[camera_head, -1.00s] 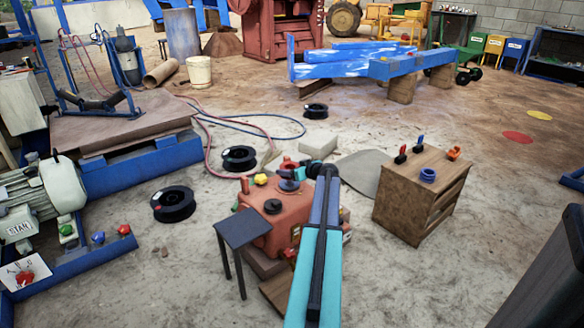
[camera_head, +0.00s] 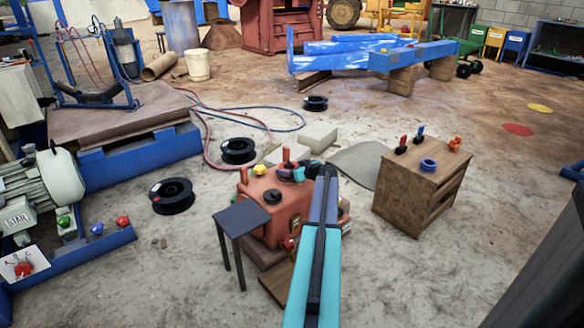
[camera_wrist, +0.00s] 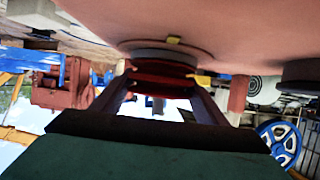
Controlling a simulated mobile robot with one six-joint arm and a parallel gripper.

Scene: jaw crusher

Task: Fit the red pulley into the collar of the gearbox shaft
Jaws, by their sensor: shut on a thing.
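The red gearbox (camera_head: 285,212) stands on the floor at the middle of the head view. My gripper (camera_head: 296,172) is over its top, at the far side. In the wrist view my gripper (camera_wrist: 160,95) is shut on the red pulley (camera_wrist: 160,80), with a finger on either side. The pulley is right against the grey collar (camera_wrist: 165,55) on the gearbox face; I cannot tell whether it sits inside. A yellow mark shows on the collar's edge. In the head view my gripper mostly hides the collar, and the pulley is hard to make out.
A wooden cabinet (camera_head: 395,200) with a blue ring (camera_head: 428,165) and levers stands right. Black spools lie on the floor.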

